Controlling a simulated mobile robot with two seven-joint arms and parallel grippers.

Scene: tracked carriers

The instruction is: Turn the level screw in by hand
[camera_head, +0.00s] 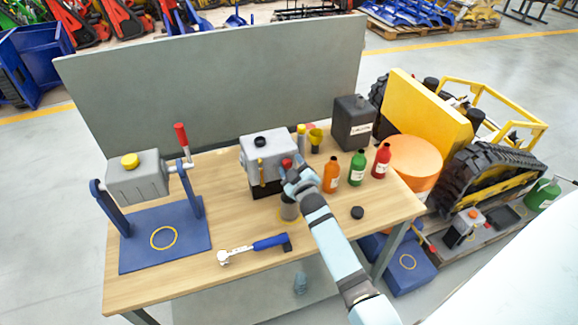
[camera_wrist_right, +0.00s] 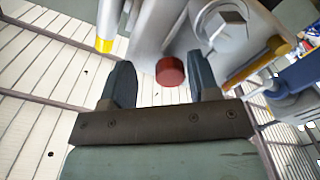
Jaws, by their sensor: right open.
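A grey gearbox-like unit (camera_head: 263,150) with a black cap on top stands on a dark base on the wooden bench. A small red screw head (camera_head: 287,163) sits on its right side; in the right wrist view the red head (camera_wrist_right: 170,71) shows large. I take it as the level screw. My right gripper (camera_head: 290,177) is right at it, open. In the right wrist view its two fingers (camera_wrist_right: 162,82) stand either side of the red head, with gaps showing; I cannot tell the exact depth. My left gripper is not in view.
The bench (camera_head: 215,278) also holds a blue stand (camera_head: 137,250) with a grey unit, a blue-handled wrench (camera_head: 255,247), a black cap (camera_head: 357,212), orange, green and red bottles (camera_head: 357,168), a dark canister (camera_head: 353,122) and a yellow funnel (camera_head: 315,138). The front right of the bench is mostly clear.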

